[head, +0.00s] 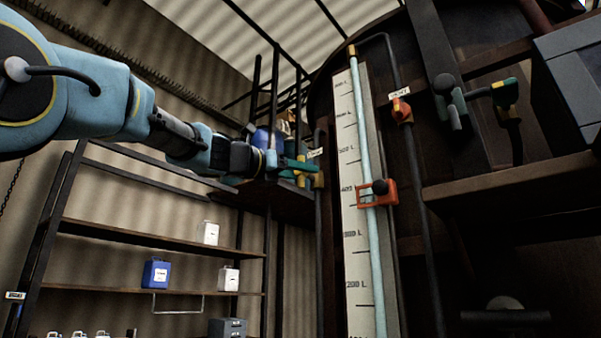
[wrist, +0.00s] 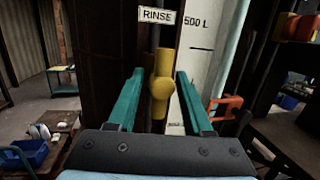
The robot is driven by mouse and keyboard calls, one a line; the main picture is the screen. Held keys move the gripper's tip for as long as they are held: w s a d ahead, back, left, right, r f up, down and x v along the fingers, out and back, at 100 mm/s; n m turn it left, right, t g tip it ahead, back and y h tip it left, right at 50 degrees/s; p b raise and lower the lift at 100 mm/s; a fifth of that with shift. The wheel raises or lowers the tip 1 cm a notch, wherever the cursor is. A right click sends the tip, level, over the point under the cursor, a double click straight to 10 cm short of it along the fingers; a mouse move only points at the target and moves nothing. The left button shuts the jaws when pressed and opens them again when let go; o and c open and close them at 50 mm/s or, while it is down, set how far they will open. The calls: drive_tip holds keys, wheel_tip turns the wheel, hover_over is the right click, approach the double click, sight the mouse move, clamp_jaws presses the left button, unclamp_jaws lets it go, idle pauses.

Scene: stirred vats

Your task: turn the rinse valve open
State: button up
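The rinse valve has a yellow handle (wrist: 162,85) under a white RINSE label (wrist: 157,16). In the wrist view the handle stands upright, with a rounded hub in its middle. In the head view the yellow valve (head: 301,173) sits beside a dark vertical pipe, partly hidden by my gripper. My gripper (head: 302,164) reaches it from the left. In the wrist view my gripper (wrist: 159,77) is open, its two green fingers on either side of the handle with a visible gap on each side. I see no contact.
A level gauge (head: 357,220) with a pale tube and red slider (head: 377,193) stands right of the valve. Another orange valve (head: 401,110) is higher up. Shelves (head: 160,238) with containers are at lower left. A blue bin (wrist: 28,152) shows at lower left in the wrist view.

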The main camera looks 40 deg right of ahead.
drive_tip(key=shift+o, duration=0.3)
drive_tip(key=shift+a, duration=0.15)
drive_tip(key=shift+a+f+b, duration=0.1)
drive_tip(key=shift+a+b, duration=0.2)
drive_tip(key=a+f+b, duration=0.1)
drive_tip(key=a+b, duration=0.2)
drive_tip(key=a, duration=0.6)
drive_tip(key=shift+s+a+f+b, duration=0.2)
drive_tip(key=shift+s+a+b, duration=0.1)
drive_tip(key=shift+a, duration=0.1)
